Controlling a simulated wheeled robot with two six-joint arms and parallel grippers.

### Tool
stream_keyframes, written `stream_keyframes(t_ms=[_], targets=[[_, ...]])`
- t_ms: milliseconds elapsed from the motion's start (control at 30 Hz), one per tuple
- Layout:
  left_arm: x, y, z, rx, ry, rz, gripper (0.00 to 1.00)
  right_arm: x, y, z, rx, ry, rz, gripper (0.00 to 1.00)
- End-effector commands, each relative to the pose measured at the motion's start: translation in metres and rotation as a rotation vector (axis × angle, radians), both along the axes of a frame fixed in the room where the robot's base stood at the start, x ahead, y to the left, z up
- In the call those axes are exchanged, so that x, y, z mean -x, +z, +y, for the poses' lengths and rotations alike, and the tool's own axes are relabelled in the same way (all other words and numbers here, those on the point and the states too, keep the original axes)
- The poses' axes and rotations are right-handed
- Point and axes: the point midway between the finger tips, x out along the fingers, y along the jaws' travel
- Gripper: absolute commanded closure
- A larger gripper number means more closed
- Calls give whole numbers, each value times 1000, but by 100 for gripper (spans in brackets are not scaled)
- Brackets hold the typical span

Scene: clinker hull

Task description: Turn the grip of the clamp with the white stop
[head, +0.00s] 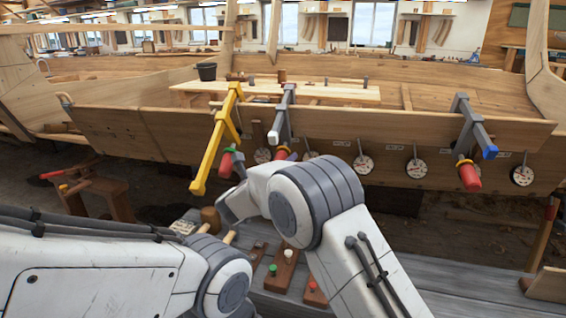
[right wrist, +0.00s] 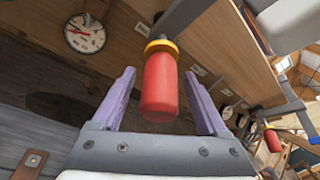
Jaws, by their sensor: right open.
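The clamp with the white stop (head: 285,100) is the grey middle clamp on the plank edge, with a white bar end (head: 272,137). Its red grip with a yellow collar (right wrist: 160,88) hangs in the right wrist view between the spread purple fingers of my right gripper (right wrist: 160,72). The gripper is open around the grip; I see gaps on both sides. In the head view my right arm hides most of this grip and gripper. My left arm is at lower left; its gripper is not in view.
A yellow clamp (head: 217,135) stands just left, and a blue-ended grey clamp (head: 470,125) with a red grip is farther right. Several round dials (head: 417,168) line the hull plank. A bench with coloured knobs (head: 440,295) lies below. A brown stand (head: 100,195) is at left.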

Motion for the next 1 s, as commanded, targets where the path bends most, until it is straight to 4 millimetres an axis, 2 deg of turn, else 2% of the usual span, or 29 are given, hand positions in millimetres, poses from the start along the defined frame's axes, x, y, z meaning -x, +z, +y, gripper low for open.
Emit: stream_keyframes(t_ms=[167,433,467,500,633,667,1000], targets=[[0,0,0,0,0,0,60,-11,0,-4,0,1,0,24],[0,0,0,0,0,0,60,-13,0,-5,1,2,1,24],[0,0,0,0,0,0,60,-13,0,-5,1,2,1,31],[0,0,0,0,0,0,60,-13,0,-5,1,2,1,46],[0,0,0,0,0,0,60,-13,0,-5,1,2,1,96],[0,0,0,0,0,0,60,-12,0,-5,1,2,1,100],[0,-2,0,0,0,0,60,-12,0,-4,43,-13,10,100]])
